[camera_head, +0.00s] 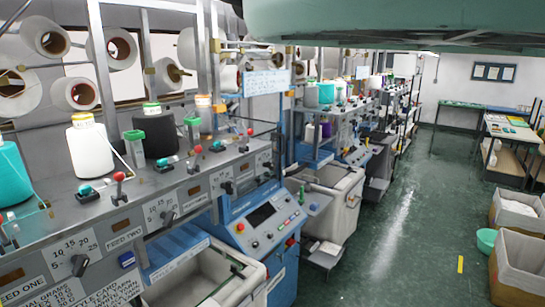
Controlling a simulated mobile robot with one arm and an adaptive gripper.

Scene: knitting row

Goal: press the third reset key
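No key that I can read as a reset key shows. A grey feed panel with dials runs along the left, with the labels FEED ONE and FEED TWO (124,236). A blue key (127,259) sits on this panel below FEED TWO; any lettering on it is too small to read. A blue control console (233,227) stands right of the panel, with a dark screen (261,214) and several small coloured buttons (290,222); I cannot read their labels. A red button (290,242) shows on its right side. My gripper is not in view.
Yarn cones, including a white one (89,153) and a black one (160,135), stand on the machine's top ledge among levers. Pale bins (331,209) stand below the machines. Cartons (520,262) and a teal basin (486,240) are at right.

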